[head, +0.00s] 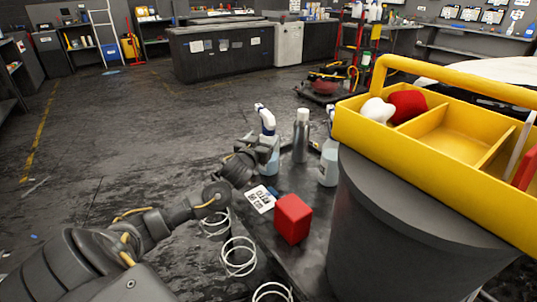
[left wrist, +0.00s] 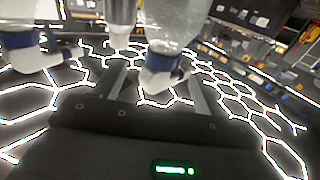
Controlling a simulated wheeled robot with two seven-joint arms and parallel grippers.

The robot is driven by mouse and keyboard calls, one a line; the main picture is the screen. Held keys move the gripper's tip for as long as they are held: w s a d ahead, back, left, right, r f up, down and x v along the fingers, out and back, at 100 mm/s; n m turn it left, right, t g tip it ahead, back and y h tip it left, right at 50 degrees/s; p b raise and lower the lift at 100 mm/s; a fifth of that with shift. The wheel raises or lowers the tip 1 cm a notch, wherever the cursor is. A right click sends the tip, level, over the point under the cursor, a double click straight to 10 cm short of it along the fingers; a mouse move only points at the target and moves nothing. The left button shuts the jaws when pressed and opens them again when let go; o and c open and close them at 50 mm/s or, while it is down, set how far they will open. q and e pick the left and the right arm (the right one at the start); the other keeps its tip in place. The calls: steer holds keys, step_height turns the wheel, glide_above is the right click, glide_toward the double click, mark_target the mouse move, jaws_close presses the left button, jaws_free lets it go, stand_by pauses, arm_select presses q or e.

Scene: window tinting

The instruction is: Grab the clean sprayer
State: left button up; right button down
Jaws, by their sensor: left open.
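Two clear spray bottles with blue-and-white heads stand on the dark table. The near-left spray bottle (head: 267,141) is right at my left gripper (head: 249,163), which hides part of its body. In the left wrist view, which looks upside down, this bottle (left wrist: 166,68) shows between the two spread fingers of my left gripper (left wrist: 157,88). The fingers are open and not closed on it. The other spray bottle (head: 328,163) stands further right beside the barrel and shows at the left of the wrist view (left wrist: 24,54). My right gripper is not in view.
A silver bottle (head: 301,136) stands between the sprayers. A red block (head: 292,219) and a white card (head: 260,199) lie nearer. A dark barrel (head: 400,235) on the right carries a yellow caddy (head: 440,172). The floor at left is open.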

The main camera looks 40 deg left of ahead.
mark_target(266, 132)
arm_select(q)
steer(key=x, duration=0.4)
steer(key=shift+w+a, duration=0.2)
steer(key=shift+w, duration=0.05)
steer(key=shift+w+a, duration=0.1)
steer(key=shift+w, duration=0.15)
steer(key=c, duration=1.4)
jaws_close()
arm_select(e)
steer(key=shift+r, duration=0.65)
arm_select(q)
steer(key=shift+r, duration=0.2)
